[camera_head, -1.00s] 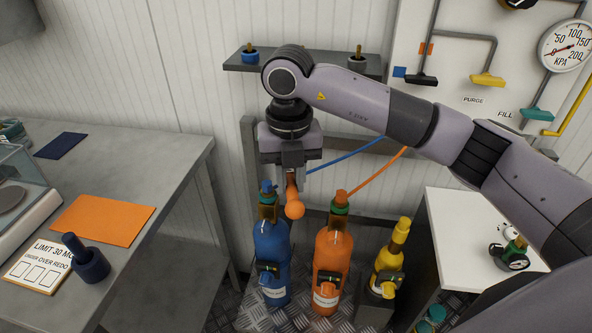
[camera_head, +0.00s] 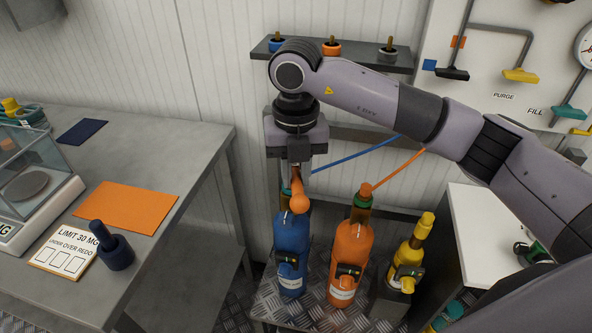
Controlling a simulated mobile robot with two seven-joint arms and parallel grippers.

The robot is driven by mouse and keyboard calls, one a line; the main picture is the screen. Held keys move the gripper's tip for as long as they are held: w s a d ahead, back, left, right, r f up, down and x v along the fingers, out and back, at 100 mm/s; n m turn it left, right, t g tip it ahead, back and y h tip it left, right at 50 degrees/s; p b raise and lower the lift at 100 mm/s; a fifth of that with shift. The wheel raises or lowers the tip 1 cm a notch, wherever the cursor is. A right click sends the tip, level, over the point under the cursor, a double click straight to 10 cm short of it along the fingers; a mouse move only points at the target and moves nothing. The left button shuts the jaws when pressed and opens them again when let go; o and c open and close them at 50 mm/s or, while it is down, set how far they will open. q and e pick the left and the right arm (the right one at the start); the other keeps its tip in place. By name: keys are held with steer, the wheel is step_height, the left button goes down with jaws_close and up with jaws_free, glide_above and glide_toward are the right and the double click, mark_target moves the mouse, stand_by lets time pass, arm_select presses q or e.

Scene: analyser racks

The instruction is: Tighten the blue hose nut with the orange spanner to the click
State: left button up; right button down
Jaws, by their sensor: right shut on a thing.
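My right gripper (camera_head: 297,172) is shut on the orange spanner (camera_head: 299,200), which hangs below it with its rounded orange end down. The spanner is in front of the neck of the blue bottle (camera_head: 291,241). The blue hose (camera_head: 355,157) runs from behind the gripper up to the right. The blue hose nut is hidden behind the gripper and spanner, so I cannot tell whether the spanner touches it. My left gripper is not in view.
An orange bottle (camera_head: 348,252) with an orange hose (camera_head: 398,167) and a yellow bottle (camera_head: 409,260) stand close on the right. A wall shelf (camera_head: 365,59) is behind my arm. The grey bench (camera_head: 180,158) on the left holds an orange mat (camera_head: 125,207) and a balance (camera_head: 40,190).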

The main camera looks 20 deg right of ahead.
step_height(320, 180, down, 6)
steer(key=b, duration=0.4)
steer(key=shift+r, duration=0.2)
steer(key=shift+f, duration=1.15)
stand_by(1.0)
steer(key=shift+w+a+m, duration=0.25)
steer(key=shift+a+m, duration=0.3)
steer(key=shift+m, duration=0.15)
steer(key=shift+w+a+m, duration=0.2)
steer(key=shift+a+m, duration=0.35)
steer(key=shift+m, duration=0.15)
stand_by(1.1)
steer(key=shift+w+a+m, duration=0.35)
steer(key=shift+a+m, duration=0.15)
steer(key=shift+m, duration=0.25)
steer(key=shift+w+a+m, duration=0.35)
steer(key=shift+a+m, duration=0.1)
steer(key=shift+m, duration=0.3)
stand_by(1.0)
